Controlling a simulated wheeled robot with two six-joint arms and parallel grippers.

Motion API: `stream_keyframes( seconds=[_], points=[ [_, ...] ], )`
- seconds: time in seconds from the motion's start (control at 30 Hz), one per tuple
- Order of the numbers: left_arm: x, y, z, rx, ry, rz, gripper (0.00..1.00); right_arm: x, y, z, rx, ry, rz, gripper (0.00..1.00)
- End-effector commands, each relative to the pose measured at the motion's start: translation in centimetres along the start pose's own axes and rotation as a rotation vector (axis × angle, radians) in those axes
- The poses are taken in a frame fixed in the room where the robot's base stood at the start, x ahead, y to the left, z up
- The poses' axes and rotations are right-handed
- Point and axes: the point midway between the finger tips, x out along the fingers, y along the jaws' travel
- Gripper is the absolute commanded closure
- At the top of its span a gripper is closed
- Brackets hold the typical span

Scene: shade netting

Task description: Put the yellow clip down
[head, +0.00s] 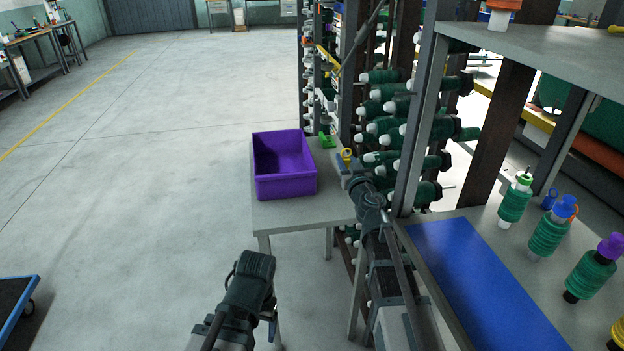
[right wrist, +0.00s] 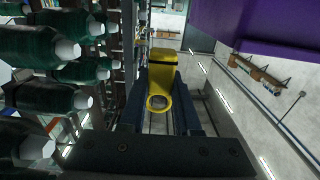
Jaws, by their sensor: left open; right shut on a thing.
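The yellow clip (head: 346,153) is held in my right gripper (head: 347,162), which is shut on it. In the right wrist view the clip (right wrist: 161,78) sits between the two dark fingers, its ring end towards the camera. In the head view the gripper and clip are at the right side of a small grey table (head: 302,212), right of a purple bin (head: 285,187). Whether the clip touches the table cannot be told. My left gripper (head: 252,268) is open and empty, in front of the table, low in the head view; its fingertips are hard to make out.
A green clip (head: 327,141) lies on the table behind the bin's right side. A rack of green thread spools (head: 392,128) stands close to the right of my right gripper. A shelf with a blue mat (head: 480,285) and several spools is at the right. The floor at left is mostly clear.

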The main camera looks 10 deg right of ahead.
Motion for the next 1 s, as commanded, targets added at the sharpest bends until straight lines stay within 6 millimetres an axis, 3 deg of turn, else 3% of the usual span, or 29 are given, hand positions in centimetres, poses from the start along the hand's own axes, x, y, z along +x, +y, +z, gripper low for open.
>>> stream_keyframes(
  seconds=[0.43, 0.77, 1.0],
  points=[
    [5.8, 0.6, -0.3, 0.0, 0.0, 0.0, 0.24, -0.1, 0.0, 5.9, 0.0, 0.0, 0.001, 1.0],
    [6.6, 0.6, -0.4, 0.0, 0.0, 0.0, 0.24, -0.1, 0.0, 6.7, 0.0, 0.0, 0.001, 1.0],
    [9.5, 0.9, -0.6, 0.001, 0.0, -0.002, 0.24, -0.1, 0.0, 9.6, 0.0, 0.0, 0.001, 1.0]
  ],
)
